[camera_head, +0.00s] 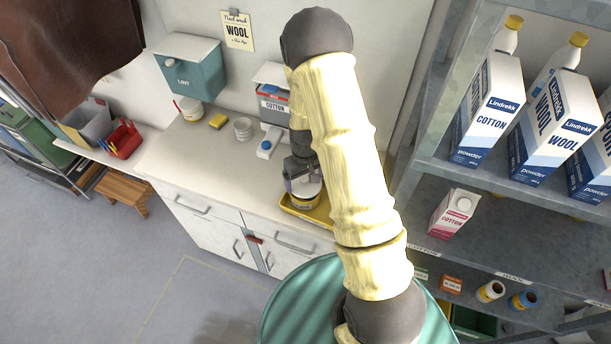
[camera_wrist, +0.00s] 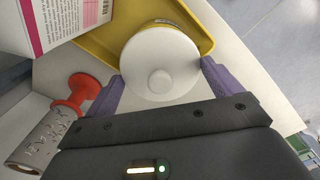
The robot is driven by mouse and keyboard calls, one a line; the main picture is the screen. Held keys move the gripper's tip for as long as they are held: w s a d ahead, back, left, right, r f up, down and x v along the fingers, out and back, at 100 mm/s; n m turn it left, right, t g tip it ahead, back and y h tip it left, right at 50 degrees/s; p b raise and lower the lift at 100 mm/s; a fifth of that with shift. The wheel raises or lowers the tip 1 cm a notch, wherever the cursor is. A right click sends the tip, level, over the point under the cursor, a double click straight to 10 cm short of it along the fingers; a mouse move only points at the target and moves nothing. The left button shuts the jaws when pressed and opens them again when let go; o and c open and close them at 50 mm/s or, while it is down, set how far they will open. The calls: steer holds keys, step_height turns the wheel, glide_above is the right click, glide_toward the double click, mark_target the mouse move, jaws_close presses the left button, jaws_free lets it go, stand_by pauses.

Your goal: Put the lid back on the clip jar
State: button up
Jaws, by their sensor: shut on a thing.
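My gripper (camera_head: 303,178) is over the counter, its purple fingers on either side of a round white lid with a knob (camera_wrist: 160,82). It is shut on this lid. The clip jar (camera_head: 306,200), with a yellow band, is directly below my gripper in the head view. It stands in a yellow tray (camera_head: 318,217); the tray also shows in the wrist view (camera_wrist: 100,45). In the wrist view the lid covers nearly all of the jar. I cannot tell whether the lid rests on the rim or is held just above it.
Metal shelving (camera_head: 500,230) is at right.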

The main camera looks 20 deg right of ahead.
steer(key=shift+f+b, duration=0.7)
steer(key=shift+f, duration=0.45)
steer(key=shift+f, duration=0.15)
stand_by(1.5)
steer(key=o, duration=0.7)
steer(key=shift+r+p, duration=2.2)
steer(key=shift+r, duration=1.35)
